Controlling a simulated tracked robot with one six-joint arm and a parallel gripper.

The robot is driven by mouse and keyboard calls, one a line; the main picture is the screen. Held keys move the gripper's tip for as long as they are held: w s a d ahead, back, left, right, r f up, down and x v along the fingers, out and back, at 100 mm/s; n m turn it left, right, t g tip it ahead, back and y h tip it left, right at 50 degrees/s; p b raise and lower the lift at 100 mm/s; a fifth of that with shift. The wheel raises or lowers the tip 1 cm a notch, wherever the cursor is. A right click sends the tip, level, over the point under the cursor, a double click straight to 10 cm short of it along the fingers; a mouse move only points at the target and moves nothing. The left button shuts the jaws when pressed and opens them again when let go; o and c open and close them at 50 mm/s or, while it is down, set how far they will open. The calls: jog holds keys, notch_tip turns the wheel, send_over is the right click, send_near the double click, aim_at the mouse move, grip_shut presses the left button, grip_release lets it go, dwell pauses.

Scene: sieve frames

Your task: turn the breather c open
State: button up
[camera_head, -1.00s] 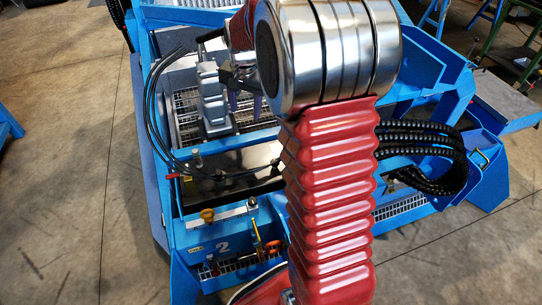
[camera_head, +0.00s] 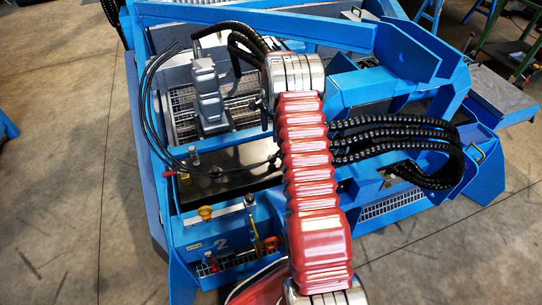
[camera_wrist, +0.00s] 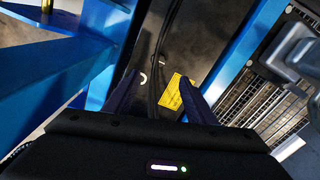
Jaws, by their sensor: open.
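My gripper (camera_wrist: 158,88) shows in the wrist view with its two dark fingers apart and nothing between them. It points down at a dark panel (camera_wrist: 150,42). Between and beyond the fingertips are a pale ring-like part (camera_wrist: 143,78), a small metal fitting (camera_wrist: 162,60) and a yellow label (camera_wrist: 172,92). In the head view, a small fitting (camera_head: 193,158) stands on the dark panel, near a red-ended part (camera_head: 169,173). I cannot tell which of these, if any, is breather c.
Black cables (camera_wrist: 167,40) cross the panel in the wrist view. Blue frame beams (camera_head: 250,22) surround the machine. A grey block (camera_head: 206,88) stands over a metal grid. A yellow knob (camera_head: 205,212) and an orange handle (camera_head: 270,244) are at the front.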

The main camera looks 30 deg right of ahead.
aim_at(271, 157)
jog(key=shift+d+f, duration=0.4)
jog(key=shift+f, duration=0.45)
notch_tip(271, 157, down, 14)
jog(key=shift+r, duration=0.15)
dwell(0.4)
jog(key=shift+a, duration=0.1)
jog(key=c, duration=1)
